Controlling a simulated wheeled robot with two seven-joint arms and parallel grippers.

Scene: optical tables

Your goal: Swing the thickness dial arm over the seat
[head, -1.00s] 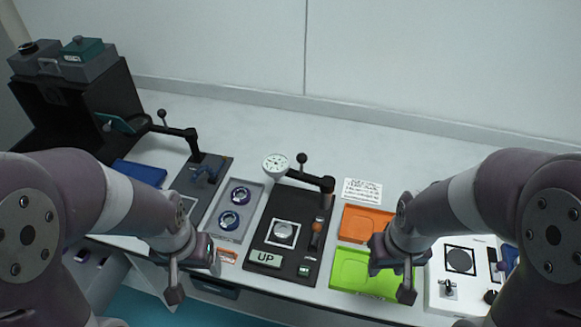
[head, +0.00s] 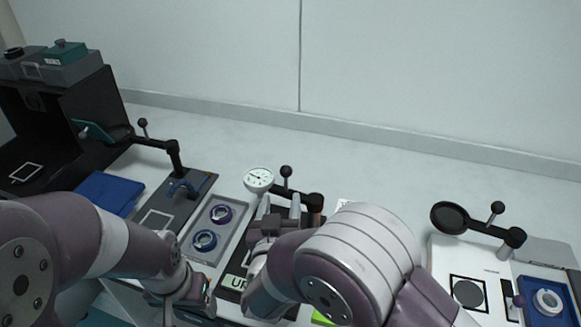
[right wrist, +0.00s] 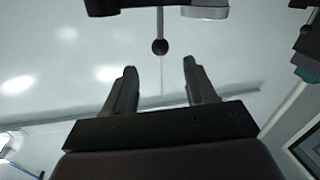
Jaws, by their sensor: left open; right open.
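The thickness dial (head: 258,180) is a round white gauge on a black swing arm (head: 306,197) with an upright ball knob (head: 286,171). The dial sits to the left, toward the back of its dark base. My right gripper (head: 282,204) is open just in front of the knob and arm. In the right wrist view the knob (right wrist: 160,46) appears beyond and between the open fingertips (right wrist: 160,75), apart from them. The seat is hidden behind my right gripper and forearm. My left gripper (head: 185,302) is open and empty at the table's front edge.
A grey tray with two ringed parts (head: 204,239) lies left of the dial station. Another black arm with a knob (head: 143,124) stands farther left, near a blue pad (head: 108,193). At right, a white station has a black round arm (head: 449,217). Behind the dial, the table is clear.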

